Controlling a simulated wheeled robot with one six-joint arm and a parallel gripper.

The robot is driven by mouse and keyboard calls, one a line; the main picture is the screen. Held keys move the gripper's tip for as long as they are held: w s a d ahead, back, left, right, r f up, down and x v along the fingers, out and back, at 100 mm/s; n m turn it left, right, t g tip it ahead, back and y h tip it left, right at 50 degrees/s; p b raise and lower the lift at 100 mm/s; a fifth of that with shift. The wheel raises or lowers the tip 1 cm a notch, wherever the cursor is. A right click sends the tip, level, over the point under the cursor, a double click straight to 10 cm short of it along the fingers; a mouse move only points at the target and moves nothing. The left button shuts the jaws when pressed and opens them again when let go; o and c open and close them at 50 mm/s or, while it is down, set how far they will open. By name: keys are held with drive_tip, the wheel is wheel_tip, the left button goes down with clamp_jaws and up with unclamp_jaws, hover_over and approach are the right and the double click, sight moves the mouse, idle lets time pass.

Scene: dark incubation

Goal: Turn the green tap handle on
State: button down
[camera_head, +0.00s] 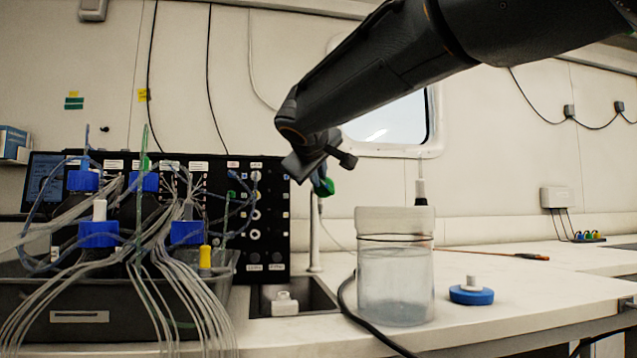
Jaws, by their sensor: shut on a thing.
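The green tap handle (327,187) shows as a small green patch just below my gripper, at the top of a thin pale tap post (315,245). The post rises beside a small sink (322,297) set into the bench. My gripper (316,170) comes down from the upper right and is shut on the green tap handle. The gripper hides most of the handle and the top of the tap, so the handle's angle is hard to tell.
A clear jar (396,285) of liquid stands right of the sink, with a blue cap (471,292) beside it. At left, a dark tray (90,325) holds blue-capped bottles and many tubes, before a black panel (262,225). The bench (540,290) is mostly clear at right.

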idle(0.4)
drive_tip(key=c, duration=1.8)
unclamp_jaws()
drive_tip(key=shift+s, duration=0.1)
drive_tip(key=v, duration=0.7)
drive_tip(key=shift+s+r, duration=0.1)
drive_tip(key=shift+s, duration=0.15)
